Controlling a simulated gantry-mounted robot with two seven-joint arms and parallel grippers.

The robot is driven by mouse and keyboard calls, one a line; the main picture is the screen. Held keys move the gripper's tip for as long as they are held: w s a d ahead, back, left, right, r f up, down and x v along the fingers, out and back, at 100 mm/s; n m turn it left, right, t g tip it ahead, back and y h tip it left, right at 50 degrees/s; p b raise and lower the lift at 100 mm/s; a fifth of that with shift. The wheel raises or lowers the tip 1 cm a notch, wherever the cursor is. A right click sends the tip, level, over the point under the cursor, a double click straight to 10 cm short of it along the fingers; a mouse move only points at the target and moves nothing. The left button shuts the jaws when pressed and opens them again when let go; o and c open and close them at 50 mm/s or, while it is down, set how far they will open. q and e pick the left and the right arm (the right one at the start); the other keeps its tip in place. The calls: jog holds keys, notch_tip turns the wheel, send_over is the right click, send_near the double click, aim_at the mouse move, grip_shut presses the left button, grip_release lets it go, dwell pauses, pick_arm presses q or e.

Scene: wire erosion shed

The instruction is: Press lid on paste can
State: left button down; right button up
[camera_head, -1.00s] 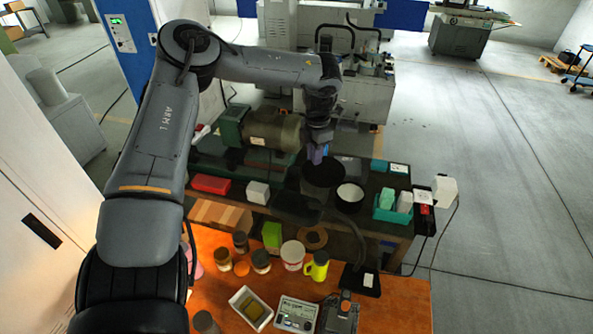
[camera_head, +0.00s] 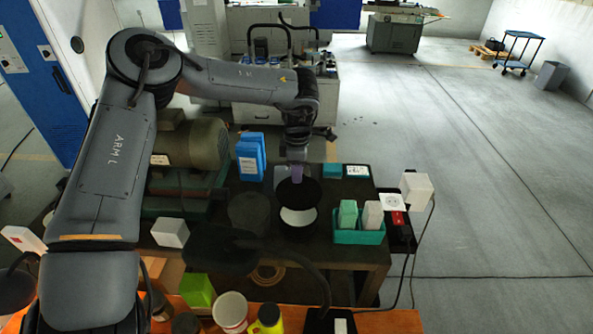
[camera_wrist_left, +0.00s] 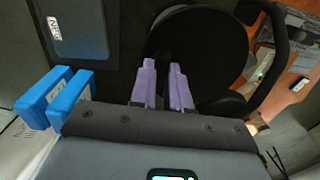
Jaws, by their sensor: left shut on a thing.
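My left gripper (camera_head: 297,172), with purple fingers, points down and is shut on a round black lid (camera_head: 301,188). In the left wrist view the fingers (camera_wrist_left: 163,95) close on a dark upright piece in the middle of the wide black lid (camera_wrist_left: 195,55). The paste can (camera_head: 298,216) has a dark rim and a whitish top face, and stands on the dark bench. In the head view the lid covers the can's far edge; I cannot tell whether they touch. My right gripper is not in view.
A teal bin (camera_head: 357,238) with two upright boxes stands right of the can. Blue boxes (camera_head: 250,155) and a green-grey motor (camera_head: 190,143) stand to the left. A black lamp arm (camera_head: 300,268) curves in front. An orange table (camera_head: 380,322) lies nearer.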

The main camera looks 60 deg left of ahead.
pick_arm(q)
jog(key=shift+w+a+f+b, duration=0.15)
jog(key=shift+f+b, duration=0.15)
jog(key=shift+f, duration=0.35)
jog(key=shift+f+b, duration=0.65)
notch_tip(320, 180, down, 3)
jog(key=b, duration=0.3)
jog(key=shift+r, duration=0.1)
jog(key=shift+f, duration=0.95)
jog(key=shift+r, duration=0.1)
jog(key=shift+p, duration=0.35)
dwell(0.9)
dwell(0.5)
